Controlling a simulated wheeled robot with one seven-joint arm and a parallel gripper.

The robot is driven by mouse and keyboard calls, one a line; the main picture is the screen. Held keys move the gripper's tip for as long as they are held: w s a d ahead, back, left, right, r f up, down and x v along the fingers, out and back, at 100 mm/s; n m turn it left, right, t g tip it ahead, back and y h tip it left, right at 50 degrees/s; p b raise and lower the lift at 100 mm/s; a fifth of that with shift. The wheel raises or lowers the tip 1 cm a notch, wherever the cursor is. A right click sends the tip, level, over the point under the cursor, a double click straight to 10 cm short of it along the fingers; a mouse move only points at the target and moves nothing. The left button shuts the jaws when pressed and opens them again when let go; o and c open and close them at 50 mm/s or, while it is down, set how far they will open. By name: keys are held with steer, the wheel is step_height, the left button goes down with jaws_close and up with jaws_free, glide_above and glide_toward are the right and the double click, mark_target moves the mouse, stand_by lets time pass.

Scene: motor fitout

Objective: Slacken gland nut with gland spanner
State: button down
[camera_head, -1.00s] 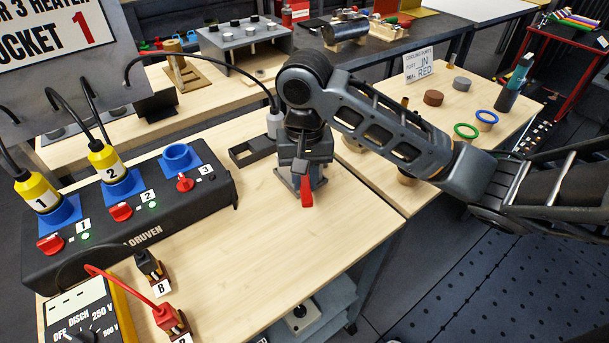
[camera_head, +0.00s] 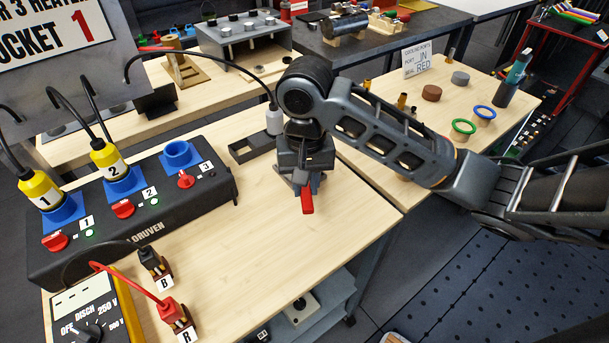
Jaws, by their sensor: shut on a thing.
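My gripper (camera_head: 303,180) points down over the front wooden bench, right of the black socket box. It is shut on a red-ended tool (camera_head: 307,200), which looks like the gland spanner. Most of the tool is hidden by my gripper, and I cannot tell whether it touches the bench. A grey-white cylindrical fitting (camera_head: 274,122) with a black cable from its top stands just left of my wrist, beside a dark tray. It may carry the gland nut, but the nut cannot be made out. My gripper is apart from it, nearer the camera.
The black socket box (camera_head: 130,215) with yellow plugs fills the bench's left. A meter (camera_head: 85,310) and plugs B (camera_head: 152,262) and R (camera_head: 176,318) stand in front. Green (camera_head: 463,127) and blue (camera_head: 485,112) rings lie on the right bench. Bare wood lies before my gripper.

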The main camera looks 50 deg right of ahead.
steer(key=shift+s+a+p, duration=0.3)
steer(key=shift+s+a, duration=0.2)
steer(key=shift+a, duration=0.1)
steer(key=shift+r, duration=3)
